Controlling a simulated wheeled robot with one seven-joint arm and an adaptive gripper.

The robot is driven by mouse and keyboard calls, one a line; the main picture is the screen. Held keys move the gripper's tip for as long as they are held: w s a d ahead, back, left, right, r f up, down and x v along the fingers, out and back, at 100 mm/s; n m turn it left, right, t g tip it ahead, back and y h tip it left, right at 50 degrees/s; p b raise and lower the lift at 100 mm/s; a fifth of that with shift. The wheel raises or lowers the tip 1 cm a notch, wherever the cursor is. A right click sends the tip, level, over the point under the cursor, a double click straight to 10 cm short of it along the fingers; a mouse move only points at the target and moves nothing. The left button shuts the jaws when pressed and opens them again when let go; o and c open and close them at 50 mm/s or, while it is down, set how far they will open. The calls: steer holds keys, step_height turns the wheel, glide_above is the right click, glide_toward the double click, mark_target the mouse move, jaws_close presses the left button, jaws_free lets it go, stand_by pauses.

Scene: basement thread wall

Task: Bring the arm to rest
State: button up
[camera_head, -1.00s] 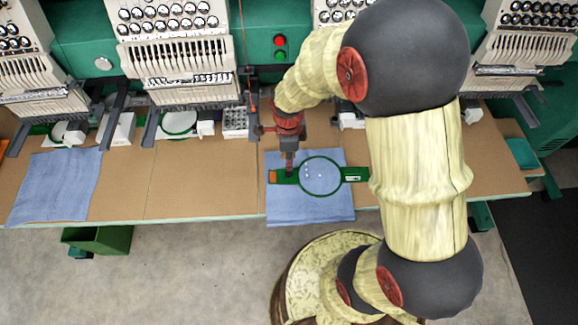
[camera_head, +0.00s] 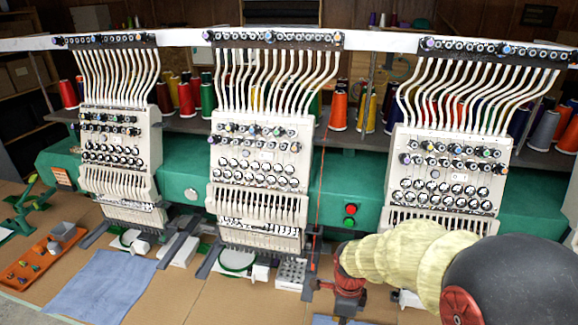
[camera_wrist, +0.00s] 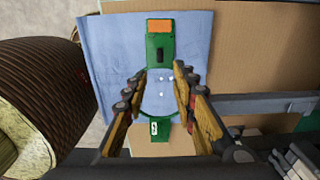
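My gripper (camera_wrist: 160,74) is open in the wrist view, its two fingers spread apart with nothing between the tips. Below it a green embroidery hoop (camera_wrist: 158,54) with an orange-ended bar lies on a blue cloth (camera_wrist: 110,50). Several small white dots show inside the ring, and the fingers hide parts of its sides. In the head view, my arm reaches in from the lower right, and my wrist (camera_head: 347,283) is at the bottom edge. The fingertips and the hoop are out of that view.
Embroidery machine heads (camera_head: 262,165) stand along the back, with thread cones (camera_head: 188,97) behind. Another blue cloth (camera_head: 102,287) lies on the brown table (camera_head: 222,302) at the left, near an orange tray (camera_head: 42,258). A grey bar (camera_wrist: 270,104) crosses right of my fingers.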

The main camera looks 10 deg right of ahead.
steer(key=s+r+n+t+b, duration=0.2)
steer(key=s+r+n, duration=0.5)
steer(key=r+n, duration=0.3)
steer(key=s+r+n+t+b, duration=0.1)
steer(key=s+r+n+t, duration=0.2)
steer(key=s+r+n, duration=0.4)
step_height(320, 180, up, 4)
steer(key=n, duration=0.4)
steer(key=shift+s+n+t+b, duration=0.2)
steer(key=shift+n+t+b, duration=0.1)
steer(key=shift+b, duration=0.1)
steer(key=shift+d+f, duration=0.1)
